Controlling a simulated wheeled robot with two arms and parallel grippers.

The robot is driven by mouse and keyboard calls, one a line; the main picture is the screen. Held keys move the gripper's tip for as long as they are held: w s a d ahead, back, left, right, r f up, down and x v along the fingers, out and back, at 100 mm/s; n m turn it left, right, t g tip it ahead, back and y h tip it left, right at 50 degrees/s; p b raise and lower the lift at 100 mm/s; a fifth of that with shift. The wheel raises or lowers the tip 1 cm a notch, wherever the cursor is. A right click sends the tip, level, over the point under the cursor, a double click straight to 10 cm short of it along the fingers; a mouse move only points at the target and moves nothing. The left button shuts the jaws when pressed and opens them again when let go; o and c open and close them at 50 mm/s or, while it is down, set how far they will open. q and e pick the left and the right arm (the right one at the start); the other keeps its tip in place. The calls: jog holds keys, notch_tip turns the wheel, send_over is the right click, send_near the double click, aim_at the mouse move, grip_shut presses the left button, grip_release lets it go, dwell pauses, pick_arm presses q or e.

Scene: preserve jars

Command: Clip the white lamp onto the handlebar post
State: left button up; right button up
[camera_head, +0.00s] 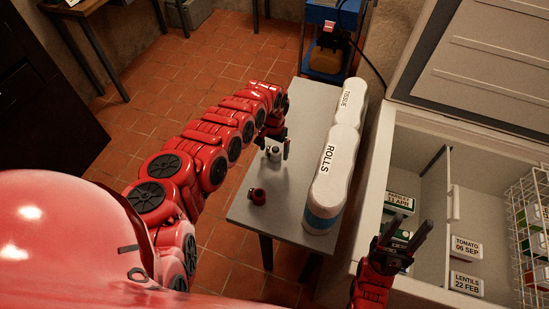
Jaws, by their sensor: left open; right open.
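My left gripper (275,145) is open, above the grey table near its left edge, with its fingers pointing down. A small pale object (274,152) stands on the table at its fingers; I cannot tell whether it is the white lamp or whether the fingers touch it. A small red object with a dark top (257,197) stands closer to me on the table, apart from the gripper. My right gripper (408,236) is open and empty over the near left part of the open chest. I cannot make out a handlebar post.
The grey table (270,225) carries a long white pack of tissue rolls (336,160) along its right side. The open chest (420,165) at right holds labelled boxes (466,248) and a wire basket (530,225). A blue stand (325,58) is behind the table.

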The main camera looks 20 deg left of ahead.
aim_at(274, 151)
pick_arm(q)
jog(key=shift+r, duration=0.1)
jog(key=c, duration=1.4)
jog(key=shift+c, duration=0.2)
jog(key=shift+r+p, duration=0.5)
jog(key=shift+p, duration=0.1)
jog(key=r+p, duration=0.4)
jog(key=p, duration=0.1)
jog(key=shift+s+d, duration=0.2)
jog(key=shift+s, duration=0.2)
jog(key=s+d+p, duration=0.7)
jog(key=s+p, duration=0.2)
jog(key=s, duration=0.4)
jog(key=shift+s+p, duration=0.15)
jog(key=shift+p, duration=0.25)
